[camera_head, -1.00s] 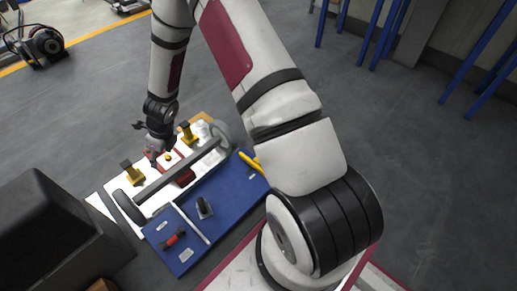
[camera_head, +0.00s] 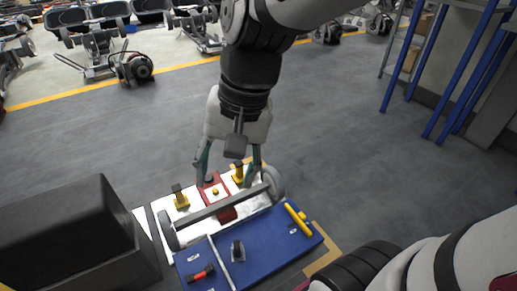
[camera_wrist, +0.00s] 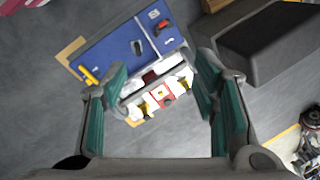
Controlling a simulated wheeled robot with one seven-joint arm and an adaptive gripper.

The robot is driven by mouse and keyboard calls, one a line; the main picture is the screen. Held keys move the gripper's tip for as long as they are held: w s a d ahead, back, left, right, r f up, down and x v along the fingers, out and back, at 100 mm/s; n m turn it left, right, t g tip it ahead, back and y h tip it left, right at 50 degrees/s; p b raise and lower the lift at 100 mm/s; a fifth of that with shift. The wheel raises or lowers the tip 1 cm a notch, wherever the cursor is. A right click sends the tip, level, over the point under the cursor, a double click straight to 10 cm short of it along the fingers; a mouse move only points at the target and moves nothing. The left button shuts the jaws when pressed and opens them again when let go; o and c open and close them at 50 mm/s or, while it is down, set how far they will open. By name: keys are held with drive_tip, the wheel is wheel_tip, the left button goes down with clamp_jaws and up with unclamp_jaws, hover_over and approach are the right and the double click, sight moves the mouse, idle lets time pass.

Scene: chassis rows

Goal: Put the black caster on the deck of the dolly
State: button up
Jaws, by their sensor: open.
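The black caster (camera_head: 238,250) appears to be the small dark upright piece on the blue panel (camera_head: 262,240); it also shows in the wrist view (camera_wrist: 136,47). What looks like the dolly is a low white platform (camera_head: 153,212) behind the panel, crossed by a grey bar (camera_head: 222,206) with a dark wheel at each end. A red part (camera_head: 226,215) and two yellow blocks (camera_head: 181,201) are on it. My gripper (camera_head: 227,176) is open and empty, pointing down above the platform's far side. The wrist view shows its fingers wide apart (camera_wrist: 160,82).
A red-and-black tool (camera_head: 201,273) and a yellow tool (camera_head: 298,218) lie on the blue panel. A large black box (camera_head: 70,230) stands at left. Blue posts (camera_head: 405,60) stand at right. Wheeled chassis (camera_head: 133,68) line the back. The grey floor between is clear.

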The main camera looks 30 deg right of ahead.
drive_tip(key=s+d+r+n+h, duration=0.1)
drive_tip(key=s+d+n, duration=0.1)
drive_tip(key=s, duration=0.6)
drive_tip(key=s+d+r+n+g+h, duration=0.1)
drive_tip(key=s+d+n, duration=0.2)
drive_tip(key=s, duration=0.4)
drive_tip(key=shift+s+d+n, duration=0.3)
drive_tip(key=shift+s+n, duration=0.05)
drive_tip(key=shift+n, duration=0.15)
